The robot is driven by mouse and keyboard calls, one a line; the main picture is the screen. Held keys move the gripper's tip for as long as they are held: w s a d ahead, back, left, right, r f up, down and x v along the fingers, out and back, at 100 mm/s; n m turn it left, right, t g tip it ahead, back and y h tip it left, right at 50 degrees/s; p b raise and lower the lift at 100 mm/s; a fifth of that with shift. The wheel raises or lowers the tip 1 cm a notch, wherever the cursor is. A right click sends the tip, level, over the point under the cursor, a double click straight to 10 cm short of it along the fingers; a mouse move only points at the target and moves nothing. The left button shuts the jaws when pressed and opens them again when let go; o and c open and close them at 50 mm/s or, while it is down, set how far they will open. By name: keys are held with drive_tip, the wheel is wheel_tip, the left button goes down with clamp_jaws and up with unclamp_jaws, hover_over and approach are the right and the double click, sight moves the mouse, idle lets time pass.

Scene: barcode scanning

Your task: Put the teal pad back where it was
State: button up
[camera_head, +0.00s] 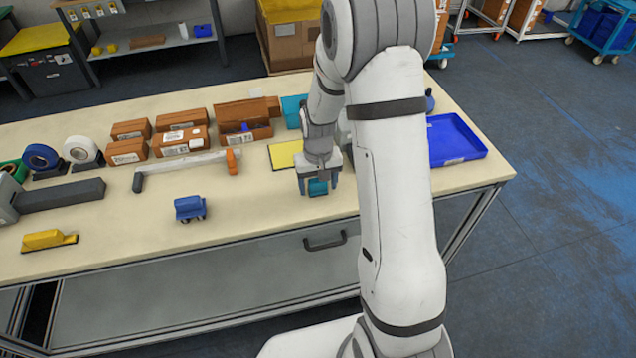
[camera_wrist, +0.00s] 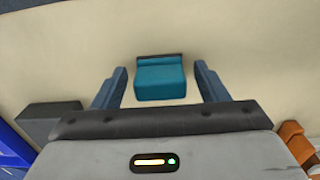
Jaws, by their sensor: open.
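The teal pad (camera_head: 318,188) lies on the bench near its front edge, partly hidden by my gripper in the head view. In the wrist view the teal pad (camera_wrist: 160,80) shows whole, with a dark strip along its far edge. My gripper (camera_head: 319,183) points down at the pad. In the wrist view my gripper (camera_wrist: 161,76) is open, one finger on each side of the pad with a gap at both sides. I cannot tell how far the fingertips are above the bench.
A yellow sheet (camera_head: 284,155) lies just behind and left of my gripper. A blue tray (camera_head: 456,138) is at the right end. Brown boxes (camera_head: 183,141) and a white bar with an orange end (camera_head: 187,167) lie left. A blue block (camera_head: 189,207) sits front left, with bare bench between.

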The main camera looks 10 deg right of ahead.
wheel_tip(320, 180, up, 12)
drive_tip(key=b, duration=0.1)
drive_tip(key=s+r+t, duration=0.1)
drive_tip(key=s+r, duration=0.3)
drive_tip(key=s, duration=0.6)
drive_tip(key=s+r+t, duration=0.2)
drive_tip(key=s+r, duration=0.3)
drive_tip(key=s, duration=0.6)
drive_tip(key=shift+s+r, duration=0.2)
drive_tip(key=shift+r, duration=0.05)
